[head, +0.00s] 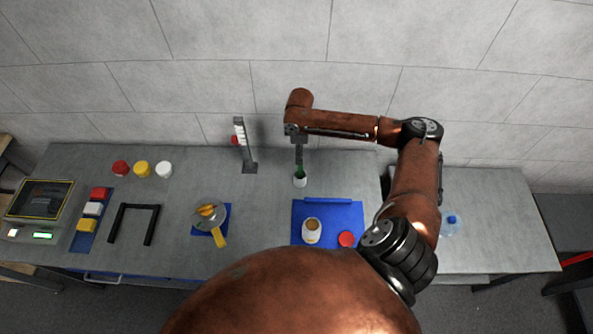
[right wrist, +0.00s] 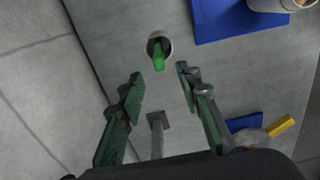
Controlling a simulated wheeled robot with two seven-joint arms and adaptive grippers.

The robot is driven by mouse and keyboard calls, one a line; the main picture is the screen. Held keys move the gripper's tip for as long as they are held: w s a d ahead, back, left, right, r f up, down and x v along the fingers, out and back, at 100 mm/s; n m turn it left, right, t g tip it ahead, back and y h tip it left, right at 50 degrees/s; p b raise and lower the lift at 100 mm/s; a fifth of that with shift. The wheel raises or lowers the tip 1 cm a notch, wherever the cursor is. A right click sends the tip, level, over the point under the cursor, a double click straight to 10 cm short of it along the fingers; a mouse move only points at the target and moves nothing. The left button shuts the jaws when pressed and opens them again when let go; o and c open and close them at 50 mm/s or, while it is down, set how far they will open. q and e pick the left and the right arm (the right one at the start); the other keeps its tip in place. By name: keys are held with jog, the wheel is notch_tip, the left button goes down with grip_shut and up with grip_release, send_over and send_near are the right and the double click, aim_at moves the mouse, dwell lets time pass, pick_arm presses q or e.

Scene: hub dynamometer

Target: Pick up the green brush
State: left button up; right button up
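The green brush (head: 301,172) stands in a small white cup (head: 300,183) near the back of the grey table in the head view. In the right wrist view the green brush (right wrist: 158,58) leans in the round cup (right wrist: 152,44). My right gripper (head: 299,154) is just above the brush in the head view. In the right wrist view my right gripper (right wrist: 161,77) is open and empty, its two green-padded fingers spread with the brush a little beyond their tips. The fingers do not touch it. My left gripper is out of view.
A blue mat (head: 330,204) with a white cup (head: 312,229) and a red lid (head: 346,239) lies in front. An upright stand (head: 245,148) is left of the brush. A pan (head: 208,215), a black frame (head: 136,207) and coloured jars (head: 142,168) are farther left. The wall is close behind.

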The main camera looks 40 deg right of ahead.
aim_at(300, 172)
jog(key=shift+f, duration=0.5)
jog(key=shift+s+f, duration=0.2)
jog(key=shift+f, duration=0.15)
jog(key=shift+s+d+f+p, duration=0.1)
jog(key=shift+f+p, duration=0.15)
jog(key=shift+f, duration=0.2)
jog(key=shift+s+d+f+p, duration=0.1)
jog(key=shift+f+p, duration=0.15)
jog(key=shift+f, duration=0.15)
jog(key=f, duration=0.2)
jog(key=shift+w+f+p, duration=0.25)
jog(key=shift+f+p, duration=0.05)
jog(key=shift+f, duration=0.55)
jog(key=c, duration=0.4)
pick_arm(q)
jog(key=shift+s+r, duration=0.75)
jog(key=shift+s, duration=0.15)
pick_arm(e)
grip_shut()
